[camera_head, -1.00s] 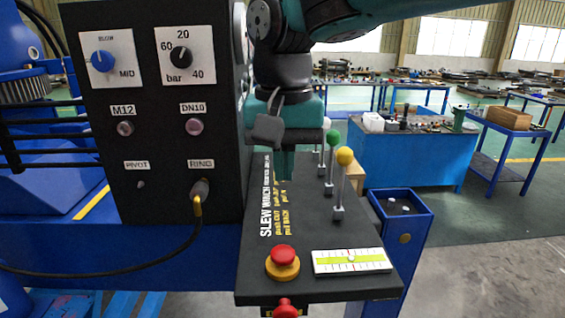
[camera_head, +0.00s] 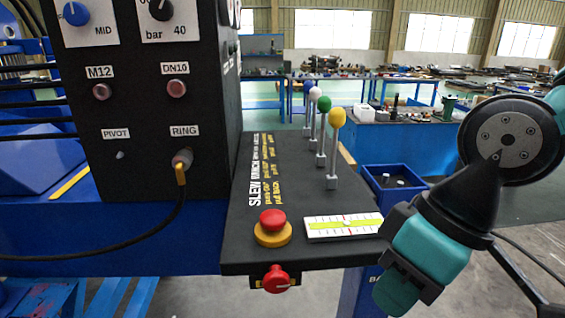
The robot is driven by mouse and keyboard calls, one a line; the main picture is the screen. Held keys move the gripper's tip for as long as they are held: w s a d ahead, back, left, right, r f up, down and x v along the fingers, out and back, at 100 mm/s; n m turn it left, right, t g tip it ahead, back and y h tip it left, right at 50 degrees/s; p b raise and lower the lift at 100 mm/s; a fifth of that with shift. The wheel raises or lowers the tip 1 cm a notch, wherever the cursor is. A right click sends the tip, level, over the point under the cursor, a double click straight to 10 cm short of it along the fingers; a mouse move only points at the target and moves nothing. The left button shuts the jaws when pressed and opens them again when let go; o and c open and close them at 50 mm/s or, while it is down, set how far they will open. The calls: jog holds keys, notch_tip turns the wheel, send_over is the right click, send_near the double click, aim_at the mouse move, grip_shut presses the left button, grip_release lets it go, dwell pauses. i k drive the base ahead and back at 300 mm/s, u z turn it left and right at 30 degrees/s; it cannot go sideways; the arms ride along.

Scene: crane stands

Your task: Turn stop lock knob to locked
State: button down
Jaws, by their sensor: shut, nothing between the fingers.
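The stop lock knob (camera_head: 276,279) is a red knob on the front edge of the black console, below the emergency stop. A pale line on it points roughly to the right; its label is mostly hidden or too small to read. The red mushroom stop button (camera_head: 272,221) on a yellow collar sits on the console top just above it. My gripper (camera_head: 393,297) is at the lower right, pointing down and slightly left. Its teal fingers are shut and empty, to the right of the knob and apart from it.
The black console (camera_head: 240,240) carries a spirit level (camera_head: 344,226) and several upright levers, including a yellow-topped lever (camera_head: 335,150). A black gauge panel (camera_head: 140,140) stands at left with a cable hanging from it. A blue bin (camera_head: 395,188) stands behind the console.

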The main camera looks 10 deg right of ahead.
aim_at(277, 281)
jog(key=z, duration=1.35)
jog(key=k, duration=1)
jog(key=u, duration=0.75)
